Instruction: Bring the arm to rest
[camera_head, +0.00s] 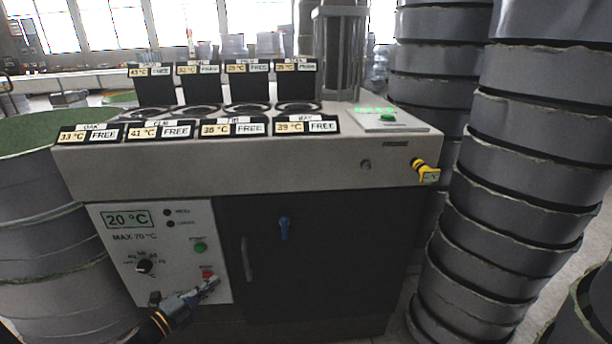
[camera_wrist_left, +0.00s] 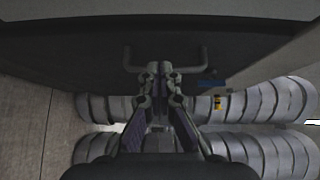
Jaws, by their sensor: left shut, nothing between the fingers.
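My left gripper (camera_head: 211,283) comes in from the lower left in the head view. Its fingers are shut and empty, close to the red button (camera_head: 207,273) at the bottom of the white control panel (camera_head: 165,245). I cannot tell whether the fingertips touch the button. In the left wrist view the shut fingers (camera_wrist_left: 160,68) point toward the dark cabinet front, with a grey bar handle behind them. My right gripper is in neither view.
Tall stacks of grey drums (camera_head: 520,170) stand close on the right. More drums (camera_head: 45,225) stand on the left.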

